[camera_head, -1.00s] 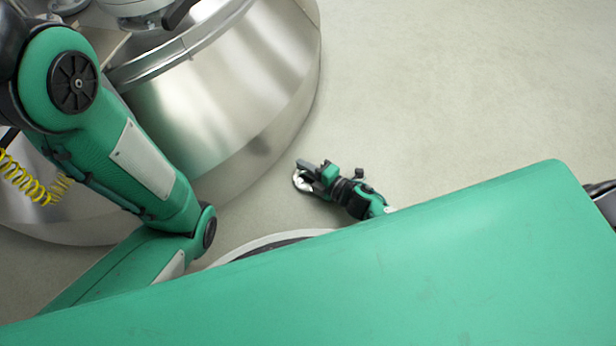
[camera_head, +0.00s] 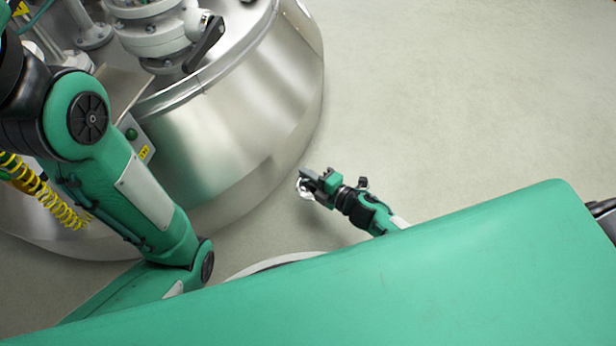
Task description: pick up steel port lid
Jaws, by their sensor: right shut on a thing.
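My right gripper (camera_head: 309,180) is low over the floor, just right of the steel vessel's curved wall. It is shut on a small shiny round piece, which looks like the steel port lid (camera_head: 303,188). Only part of the lid's bright edge shows; the gripper hides the rest. My left arm comes in from the left, but its gripper is outside the view.
The large polished steel vessel (camera_head: 225,125) fills the upper left. A grey valve (camera_head: 158,38) with a dark handle (camera_head: 206,43) and a small box with a green button (camera_head: 133,135) are on it. The pale floor (camera_head: 450,95) to the right is clear.

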